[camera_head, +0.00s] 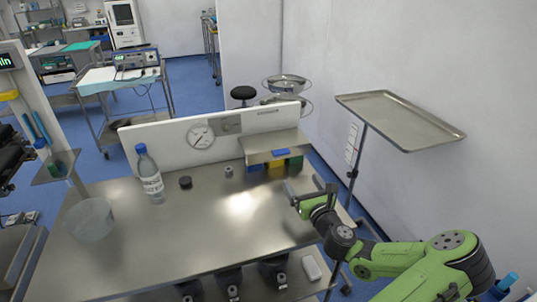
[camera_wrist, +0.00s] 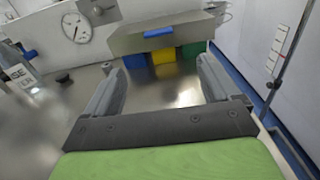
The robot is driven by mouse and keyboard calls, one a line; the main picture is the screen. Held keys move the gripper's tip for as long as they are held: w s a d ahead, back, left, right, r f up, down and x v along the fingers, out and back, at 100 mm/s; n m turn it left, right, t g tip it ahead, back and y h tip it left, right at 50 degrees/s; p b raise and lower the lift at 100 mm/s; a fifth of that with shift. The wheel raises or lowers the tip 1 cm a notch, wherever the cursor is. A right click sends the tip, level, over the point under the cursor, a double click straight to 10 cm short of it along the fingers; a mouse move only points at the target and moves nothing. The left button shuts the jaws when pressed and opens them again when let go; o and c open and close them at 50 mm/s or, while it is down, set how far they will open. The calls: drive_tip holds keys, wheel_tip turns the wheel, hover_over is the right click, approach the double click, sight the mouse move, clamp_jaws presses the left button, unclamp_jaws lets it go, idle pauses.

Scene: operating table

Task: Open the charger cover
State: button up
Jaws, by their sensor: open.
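The likely charger cover (camera_head: 262,150) is a grey metal panel on a box at the back right of the steel table, with a blue tab (camera_head: 281,152) on it. In the wrist view the cover (camera_wrist: 190,34) is ahead at the top, with its blue tab (camera_wrist: 158,32) near the middle. Blue, yellow (camera_wrist: 164,56) and green blocks show below the panel's lower edge. My gripper (camera_head: 304,186) is open and empty above the table's right side, in front of the box and apart from it. Its two fingers (camera_wrist: 160,72) point toward the coloured blocks in the wrist view.
A water bottle (camera_head: 149,175), a clear container (camera_head: 91,220) and a small black cap (camera_head: 185,182) stand on the left of the table (camera_head: 200,240). A white back panel with a gauge (camera_head: 200,137) runs behind. A metal tray stand (camera_head: 400,120) is at the right. The table's middle is clear.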

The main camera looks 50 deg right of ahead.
drive_tip(key=b, duration=0.1)
approach(275, 147)
drive_tip(key=w+d, duration=0.3)
drive_tip(key=shift+w+d+f, duration=0.25)
drive_tip(key=shift+w+f, duration=0.1)
